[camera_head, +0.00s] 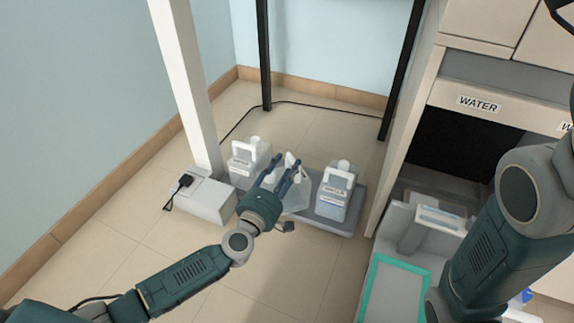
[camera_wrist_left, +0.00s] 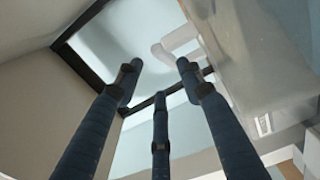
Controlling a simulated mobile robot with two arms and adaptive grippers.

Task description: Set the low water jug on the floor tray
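A grey floor tray (camera_head: 334,227) lies on the tiled floor. A white jug (camera_head: 242,170) stands at its left end, and a jug with a blue label (camera_head: 334,190) stands at its right end. Between them is a pale, translucent jug (camera_head: 297,200), partly hidden by my left gripper (camera_head: 287,178); whether it rests fully on the tray is unclear. In the left wrist view, the blue fingers of my left gripper (camera_wrist_left: 158,80) are spread with a gap between them. A translucent jug (camera_wrist_left: 255,55) is close on the right, its handle beyond the fingertips.
A white box (camera_head: 207,200) with a black plug sits left of the tray beside a white post (camera_head: 183,80). A cabinet with a WATER label (camera_head: 479,104) stands at the right. A teal-edged tray (camera_head: 395,285) is at lower right. The front floor is clear.

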